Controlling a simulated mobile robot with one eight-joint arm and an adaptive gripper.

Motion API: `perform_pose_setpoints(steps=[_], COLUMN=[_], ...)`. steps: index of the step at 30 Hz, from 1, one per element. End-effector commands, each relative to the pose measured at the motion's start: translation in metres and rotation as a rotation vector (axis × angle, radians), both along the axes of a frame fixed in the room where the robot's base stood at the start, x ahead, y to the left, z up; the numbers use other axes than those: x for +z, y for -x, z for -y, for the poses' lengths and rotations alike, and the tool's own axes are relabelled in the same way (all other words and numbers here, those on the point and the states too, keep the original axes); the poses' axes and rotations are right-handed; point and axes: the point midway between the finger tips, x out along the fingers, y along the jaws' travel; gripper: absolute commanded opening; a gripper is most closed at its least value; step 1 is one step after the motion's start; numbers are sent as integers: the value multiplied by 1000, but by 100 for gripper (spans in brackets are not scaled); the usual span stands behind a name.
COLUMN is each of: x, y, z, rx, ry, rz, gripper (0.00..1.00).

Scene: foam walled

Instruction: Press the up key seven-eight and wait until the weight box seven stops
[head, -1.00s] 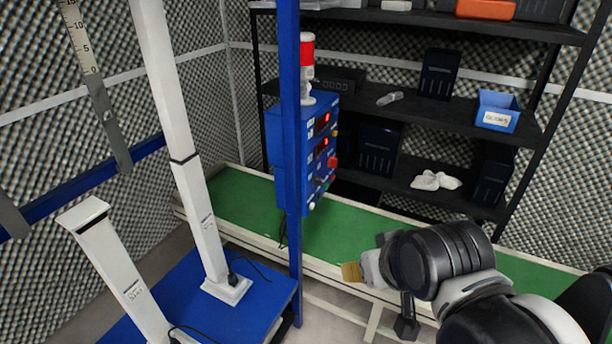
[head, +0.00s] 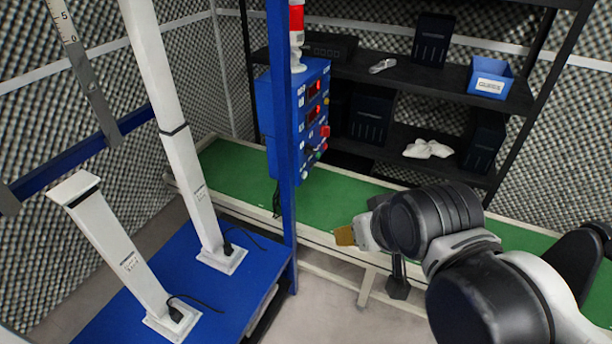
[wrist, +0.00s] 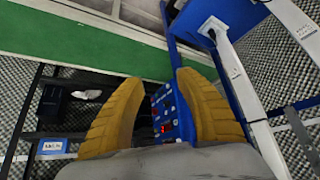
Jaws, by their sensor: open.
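A blue control box (head: 294,118) is mounted on a blue post in the head view, with red lit displays and several small keys and knobs. The key labels are too small to read, so I cannot tell which key is up seven-eight. My gripper (head: 345,236) is right of and below the box, apart from it. In the wrist view my gripper (wrist: 160,82) has its two ochre fingers spread and empty, with the control box (wrist: 166,112) seen between and beyond them. I cannot identify weight box seven.
Two white columns (head: 186,150) stand on a blue platform (head: 165,285) at left. A green-topped bench (head: 240,180) runs behind the post. A black shelf (head: 400,75) holds dark boxes, a blue bin (head: 490,80) and white gloves (head: 428,149). The blue post (head: 281,150) stands left of my gripper.

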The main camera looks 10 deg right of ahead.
Motion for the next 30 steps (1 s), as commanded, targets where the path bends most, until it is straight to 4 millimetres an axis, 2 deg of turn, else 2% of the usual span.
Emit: perform_pose_setpoints(steps=[5, 8, 9, 10, 30], x=[0, 0, 0, 0, 0], y=[0, 0, 0, 0, 0], z=[0, 0, 0, 0, 0], rx=[0, 0, 0, 0, 0], ry=[0, 0, 0, 0, 0], rz=[0, 0, 0, 0, 0], gripper=[42, 16, 4, 0, 0])
